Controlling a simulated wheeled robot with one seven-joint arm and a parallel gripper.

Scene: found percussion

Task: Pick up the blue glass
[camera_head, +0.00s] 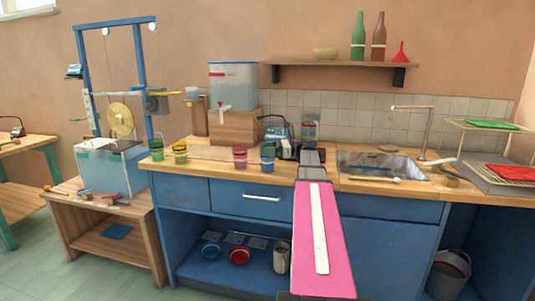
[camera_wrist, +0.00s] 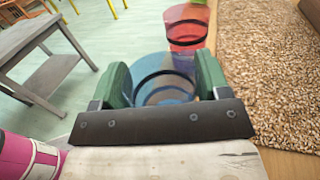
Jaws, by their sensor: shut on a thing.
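The blue glass (camera_wrist: 165,68) is clear with a dark band and stands between my gripper's green fingers in the wrist view. My gripper (camera_wrist: 165,82) is shut on its sides. In the head view my gripper (camera_head: 268,151) is at the left of my arm's end, at the counter's front edge, with the blue glass (camera_head: 267,167) showing low between the fingers. I cannot tell whether the glass touches the counter. A red glass (camera_wrist: 187,28) with a dark band stands just beyond it; it also shows in the head view (camera_head: 240,159).
Two more glasses, one yellowish (camera_head: 157,150) and one green (camera_head: 180,152), stand farther left on the counter (camera_head: 210,150). A sink (camera_head: 375,165) is at the right. Open floor (camera_wrist: 130,40) lies beside the counter.

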